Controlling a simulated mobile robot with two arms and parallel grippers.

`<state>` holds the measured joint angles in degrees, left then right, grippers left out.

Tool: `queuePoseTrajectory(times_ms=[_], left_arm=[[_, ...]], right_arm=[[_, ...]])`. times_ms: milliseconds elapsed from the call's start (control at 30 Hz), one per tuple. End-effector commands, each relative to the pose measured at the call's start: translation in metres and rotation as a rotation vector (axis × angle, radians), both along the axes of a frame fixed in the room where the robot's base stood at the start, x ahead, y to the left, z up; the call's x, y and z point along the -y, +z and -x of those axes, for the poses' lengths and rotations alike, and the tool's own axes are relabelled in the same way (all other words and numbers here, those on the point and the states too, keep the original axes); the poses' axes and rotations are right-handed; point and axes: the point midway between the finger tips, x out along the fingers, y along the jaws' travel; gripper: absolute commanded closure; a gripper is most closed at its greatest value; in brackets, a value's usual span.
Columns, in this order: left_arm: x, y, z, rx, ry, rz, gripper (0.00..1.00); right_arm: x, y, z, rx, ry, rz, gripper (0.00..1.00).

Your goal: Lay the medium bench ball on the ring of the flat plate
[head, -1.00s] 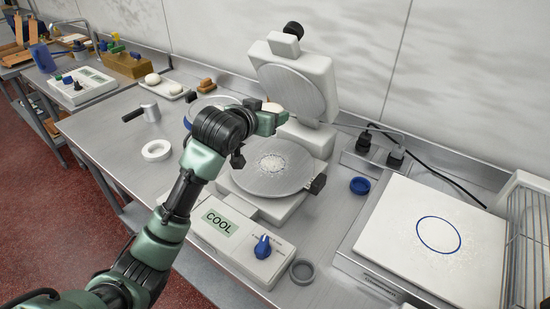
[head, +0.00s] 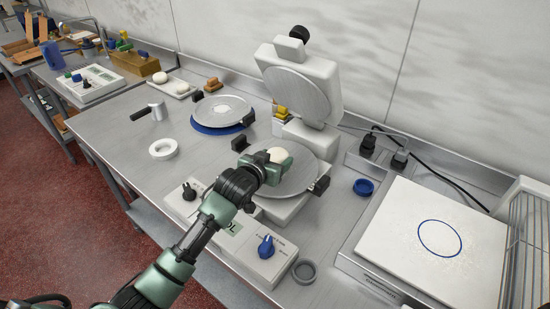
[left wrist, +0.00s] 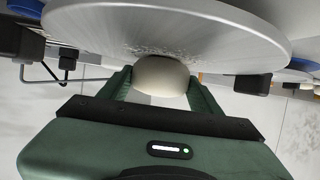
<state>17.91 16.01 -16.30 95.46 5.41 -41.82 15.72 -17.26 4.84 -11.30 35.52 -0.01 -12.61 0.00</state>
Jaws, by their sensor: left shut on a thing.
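My left gripper (head: 277,160) is shut on a pale, round dough ball (head: 278,154), over the round metal lower plate (head: 305,178) of the open press. In the left wrist view the ball (left wrist: 160,76) sits between the two fingers, close against the floury middle of the plate (left wrist: 225,38). I cannot tell whether it touches the plate. The gripper and ball hide the plate's middle in the head view, and no ring shows on it there. My right gripper is not in view.
The press's upper plate (head: 295,92) stands raised behind. The control box with a blue knob (head: 265,246) is in front. Another round plate on a blue base (head: 222,127) is to the left. A white board with a blue ring (head: 385,235) is on the right. A white ring (head: 163,149) lies left.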

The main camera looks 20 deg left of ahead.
Motion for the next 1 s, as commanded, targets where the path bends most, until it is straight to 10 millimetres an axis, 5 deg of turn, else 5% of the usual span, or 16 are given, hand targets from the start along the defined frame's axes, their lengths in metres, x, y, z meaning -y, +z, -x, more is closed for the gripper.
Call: queuePoseTrajectory(times_ms=[233,267,333,733,1000], left_arm=[[0.000,-0.002,0.000,0.001,0.000,0.001,0.84],[0.000,-0.003,0.000,0.000,0.000,0.001,0.31],[0.000,-0.002,0.000,0.000,0.000,0.001,0.15],[0.000,0.002,0.001,0.001,0.000,0.000,0.15],[-0.005,0.015,0.038,0.001,0.000,0.000,0.15]], right_arm=[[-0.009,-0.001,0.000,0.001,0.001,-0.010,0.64],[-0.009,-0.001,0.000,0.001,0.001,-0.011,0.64],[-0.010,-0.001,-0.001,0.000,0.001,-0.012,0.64],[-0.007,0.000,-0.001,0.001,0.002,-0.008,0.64],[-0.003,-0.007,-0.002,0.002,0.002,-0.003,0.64]])
